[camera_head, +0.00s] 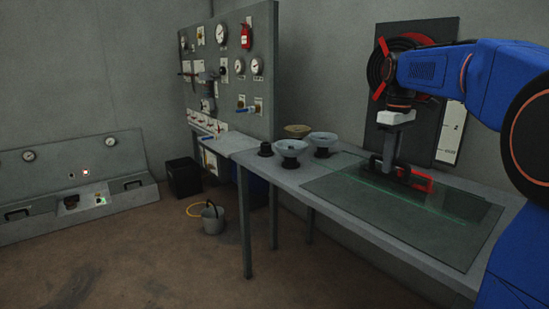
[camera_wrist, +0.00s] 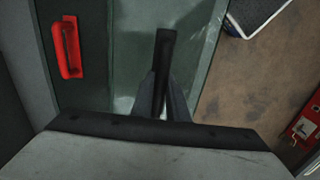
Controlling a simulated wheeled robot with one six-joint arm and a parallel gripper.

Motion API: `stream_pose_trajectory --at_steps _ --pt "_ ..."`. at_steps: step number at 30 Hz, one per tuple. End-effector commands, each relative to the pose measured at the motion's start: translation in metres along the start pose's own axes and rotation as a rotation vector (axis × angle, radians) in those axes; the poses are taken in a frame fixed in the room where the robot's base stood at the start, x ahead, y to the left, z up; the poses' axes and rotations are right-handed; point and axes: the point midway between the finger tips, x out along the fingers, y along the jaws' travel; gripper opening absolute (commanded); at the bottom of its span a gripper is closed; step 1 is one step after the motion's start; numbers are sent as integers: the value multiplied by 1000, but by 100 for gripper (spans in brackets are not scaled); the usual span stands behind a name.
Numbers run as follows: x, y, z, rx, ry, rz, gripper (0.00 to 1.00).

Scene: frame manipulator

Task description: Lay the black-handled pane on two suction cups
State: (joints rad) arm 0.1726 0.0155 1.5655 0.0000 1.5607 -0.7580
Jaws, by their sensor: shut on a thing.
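My gripper (camera_head: 388,162) is shut on the black handle (camera_head: 402,174) of a clear glass pane. In the wrist view my fingers (camera_wrist: 162,98) close around the black handle (camera_wrist: 165,50), which stands lengthwise between them. The black-handled pane (camera_head: 450,203) is over the table's right part; I cannot tell whether it touches what is beneath.
A small black knob-like piece (camera_head: 265,150) stands left of the cups on the grey table (camera_head: 345,212). A gauge board (camera_head: 230,75) is at the back left. A bucket (camera_head: 213,218) stands on the floor.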

Motion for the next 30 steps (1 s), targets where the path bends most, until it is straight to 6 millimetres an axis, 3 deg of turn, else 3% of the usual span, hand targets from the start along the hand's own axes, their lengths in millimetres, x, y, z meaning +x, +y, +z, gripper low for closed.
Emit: stream_pose_trajectory --at_steps 8,19,30 --pt "-1 0 0 0 1 1 0" --pt "45 0 0 0 0 0 0" --pt "67 0 0 0 0 0 0"
